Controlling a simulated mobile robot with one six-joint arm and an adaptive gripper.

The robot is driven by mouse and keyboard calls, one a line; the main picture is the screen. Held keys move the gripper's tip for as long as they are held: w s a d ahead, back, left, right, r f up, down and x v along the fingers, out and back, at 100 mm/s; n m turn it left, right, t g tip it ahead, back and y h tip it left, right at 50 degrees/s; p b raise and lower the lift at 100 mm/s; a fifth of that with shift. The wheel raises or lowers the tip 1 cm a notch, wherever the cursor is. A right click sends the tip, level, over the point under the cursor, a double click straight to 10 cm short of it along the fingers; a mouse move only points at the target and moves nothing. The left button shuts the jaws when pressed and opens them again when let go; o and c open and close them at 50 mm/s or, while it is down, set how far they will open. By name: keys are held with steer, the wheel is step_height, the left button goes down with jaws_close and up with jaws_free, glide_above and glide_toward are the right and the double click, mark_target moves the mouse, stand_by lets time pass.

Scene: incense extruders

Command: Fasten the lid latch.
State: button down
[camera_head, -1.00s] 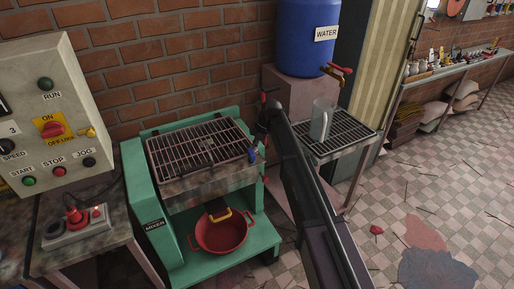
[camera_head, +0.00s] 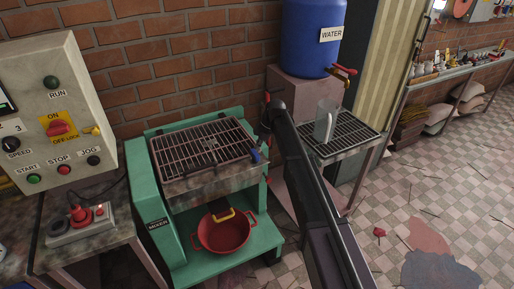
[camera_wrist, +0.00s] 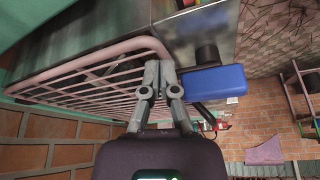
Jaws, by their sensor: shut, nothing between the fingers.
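The lid is a metal grate (camera_head: 205,147) lying closed over the trough of the green mixer (camera_head: 165,212). A blue latch handle (camera_head: 255,156) shows at the lid's right side. In the wrist view the grate (camera_wrist: 95,80) fills the left, and the blue handle (camera_wrist: 213,83) sticks out to the right beside its rounded corner. My gripper (camera_wrist: 160,68) is shut and empty, its tips over the corner of the lid frame, just left of the blue handle. Whether the tips touch the frame or handle, I cannot tell. In the head view my gripper is mostly hidden by my arm.
A red pot (camera_head: 222,232) stands on the mixer's lower shelf. A control panel (camera_head: 45,120) and a socket box (camera_head: 80,222) are at the left. A blue water barrel (camera_head: 310,35) and a clear jug (camera_head: 325,121) on a rack are at the right. The brick wall is close behind.

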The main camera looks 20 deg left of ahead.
steer(key=w+d+r+p, duration=0.5)
steer(key=r+p, duration=0.4)
steer(key=shift+d, duration=0.2)
stand_by(0.6)
steer(key=shift+r, duration=0.1)
stand_by(0.4)
steer(key=s+d+m+t+h, duration=0.1)
steer(key=s+d+m+h, duration=0.1)
steer(key=s+d+m, duration=0.9)
steer(key=s+d+f+m+h, duration=0.1)
steer(key=s+d+m+h, duration=0.1)
steer(key=s+d+m, duration=0.9)
steer(key=s+d, duration=0.8)
steer(key=d, duration=0.5)
steer(key=shift+d+f+m+t, duration=0.15)
steer(key=shift+d+m+t, duration=0.15)
steer(key=shift+d+t, duration=0.1)
steer(key=shift+s+a, duration=0.1)
steer(key=shift+a, duration=0.05)
